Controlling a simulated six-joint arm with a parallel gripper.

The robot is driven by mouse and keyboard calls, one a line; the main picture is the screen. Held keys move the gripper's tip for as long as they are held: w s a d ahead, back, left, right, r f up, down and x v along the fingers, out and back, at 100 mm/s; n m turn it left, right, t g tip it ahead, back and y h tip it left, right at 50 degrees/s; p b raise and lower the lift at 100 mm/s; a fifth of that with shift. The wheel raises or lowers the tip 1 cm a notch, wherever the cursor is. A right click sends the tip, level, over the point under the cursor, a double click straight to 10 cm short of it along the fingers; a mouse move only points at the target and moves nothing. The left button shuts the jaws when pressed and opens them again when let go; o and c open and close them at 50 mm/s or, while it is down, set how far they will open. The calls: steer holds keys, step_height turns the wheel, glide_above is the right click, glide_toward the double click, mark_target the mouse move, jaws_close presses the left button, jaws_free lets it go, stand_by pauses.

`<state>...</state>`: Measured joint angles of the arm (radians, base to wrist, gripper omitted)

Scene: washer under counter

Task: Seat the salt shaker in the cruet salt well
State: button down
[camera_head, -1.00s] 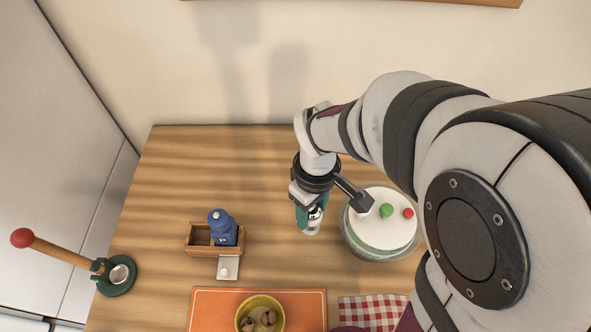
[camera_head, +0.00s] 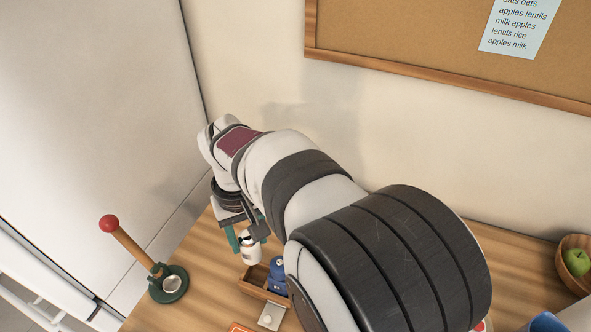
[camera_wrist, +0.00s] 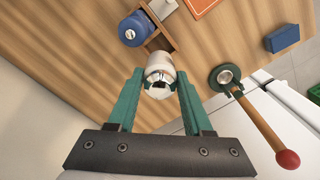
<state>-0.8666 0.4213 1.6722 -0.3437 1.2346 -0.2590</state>
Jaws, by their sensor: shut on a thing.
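The salt shaker (camera_head: 250,252) is white with a metal top. My gripper (camera_head: 242,240) is shut on it, with a green finger on either side. In the wrist view the shaker (camera_wrist: 160,78) shows between the fingertips (camera_wrist: 160,84), metal cap towards the camera. The wooden cruet (camera_head: 252,292) is just below and in front of it in the head view. A blue shaker (camera_head: 279,272) stands in the cruet's right side. The cruet's other well (camera_wrist: 160,40) looks empty in the wrist view, partly hidden by the shaker. I cannot tell the shaker's height above it.
A green-based device (camera_head: 168,284) with a metal cup and a red-knobbed wooden handle (camera_head: 109,224) stands left of the cruet. A white tag (camera_head: 271,316) lies at the cruet's front. An orange mat (camera_wrist: 198,5) is nearby. A white wall and a cork board (camera_head: 400,40) are behind.

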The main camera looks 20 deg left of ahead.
step_height(320, 180, down, 11)
steer(key=shift+f, duration=0.15)
steer(key=shift+f, duration=0.1)
steer(key=c, duration=0.6)
jaws_free()
